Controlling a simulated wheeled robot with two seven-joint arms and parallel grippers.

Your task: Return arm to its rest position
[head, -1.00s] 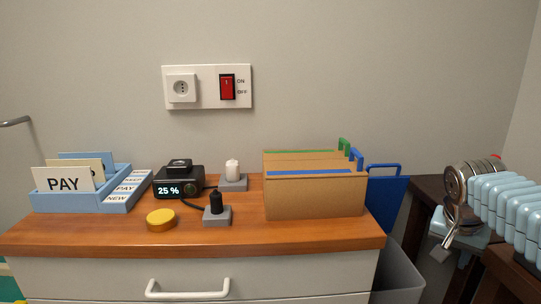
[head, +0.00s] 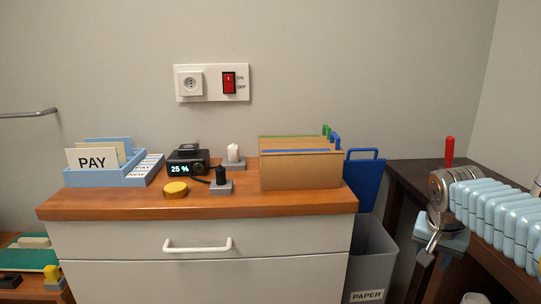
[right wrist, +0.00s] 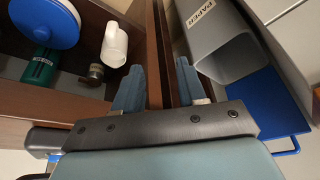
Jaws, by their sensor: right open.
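In the right wrist view my right gripper (right wrist: 160,66) has its two blue-grey fingers apart, with nothing held between them. The gap lies over a dark brown edge, between an open shelf space and the grey paper bin. In the head view my pale blue, ribbed right arm (head: 495,215) is at the right edge, beside the dark table and right of the bin. Its fingertips are not clear there. My left gripper is in neither view.
The grey bin (head: 367,262) labelled PAPER stands beside the drawer cabinet (head: 200,270). A blue folder (head: 363,185) is behind it. A white mug (right wrist: 114,45), blue round thing (right wrist: 45,20) and green container (right wrist: 40,68) are left of the gripper. The dark table (head: 405,172) is close to the arm.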

